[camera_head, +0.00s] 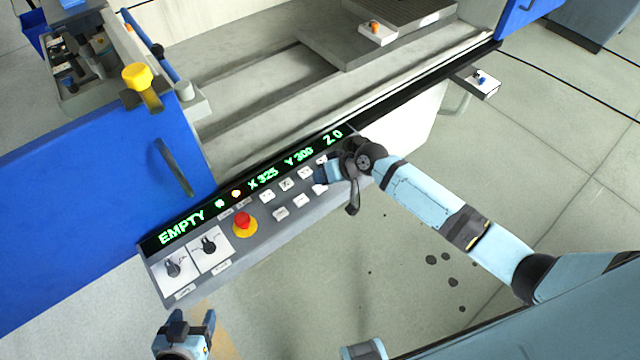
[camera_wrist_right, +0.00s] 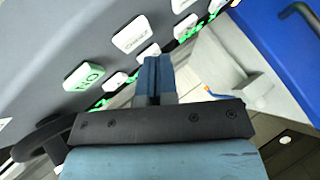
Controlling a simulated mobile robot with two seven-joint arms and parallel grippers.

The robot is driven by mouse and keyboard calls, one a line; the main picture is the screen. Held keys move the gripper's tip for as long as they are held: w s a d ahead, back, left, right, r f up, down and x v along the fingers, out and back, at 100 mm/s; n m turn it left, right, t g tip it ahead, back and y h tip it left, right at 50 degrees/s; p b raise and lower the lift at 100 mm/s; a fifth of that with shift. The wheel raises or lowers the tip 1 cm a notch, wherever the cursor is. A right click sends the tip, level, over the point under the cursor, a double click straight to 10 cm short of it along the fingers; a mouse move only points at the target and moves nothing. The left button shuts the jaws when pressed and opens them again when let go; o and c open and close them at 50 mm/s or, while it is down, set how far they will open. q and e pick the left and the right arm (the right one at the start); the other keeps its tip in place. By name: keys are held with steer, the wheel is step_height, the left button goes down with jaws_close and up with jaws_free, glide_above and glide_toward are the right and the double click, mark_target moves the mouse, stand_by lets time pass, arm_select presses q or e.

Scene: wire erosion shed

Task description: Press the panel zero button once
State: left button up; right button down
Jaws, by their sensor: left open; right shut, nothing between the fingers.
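The grey control panel (camera_head: 262,232) slopes along the front of the machine, with two rows of small white buttons (camera_head: 286,184). I cannot read which one is the zero button. My right gripper (camera_head: 322,174) is over the right end of the button rows and hides part of them. In the right wrist view its blue fingers (camera_wrist_right: 153,62) are shut and empty, with the tips at or just over a white button (camera_wrist_right: 149,52); I cannot tell whether they touch it. My left gripper (camera_head: 186,322) is open and empty, below the panel's left end.
A red emergency stop (camera_head: 243,221) and two black rotary knobs (camera_head: 209,245) sit on the panel's left part. A green display (camera_head: 250,188) runs along its top, reading EMPTY, X 325, Y 300. A blue machine door (camera_head: 90,200) stands at left.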

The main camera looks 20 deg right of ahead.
mark_target(321, 186)
step_height(321, 186, up, 5)
steer(key=p, duration=0.4)
steer(key=shift+p, duration=0.4)
stand_by(0.4)
steer(key=s+a+f+t+h, duration=0.1)
steer(key=s+f+t, duration=0.3)
steer(key=s, duration=0.8)
steer(key=s+d+t+h, duration=0.1)
steer(key=s+d+h, duration=0.2)
steer(key=s, duration=1)
steer(key=shift+d+r+n+t, duration=0.4)
steer(key=shift+d+r, duration=0.05)
steer(key=shift+d, duration=0.05)
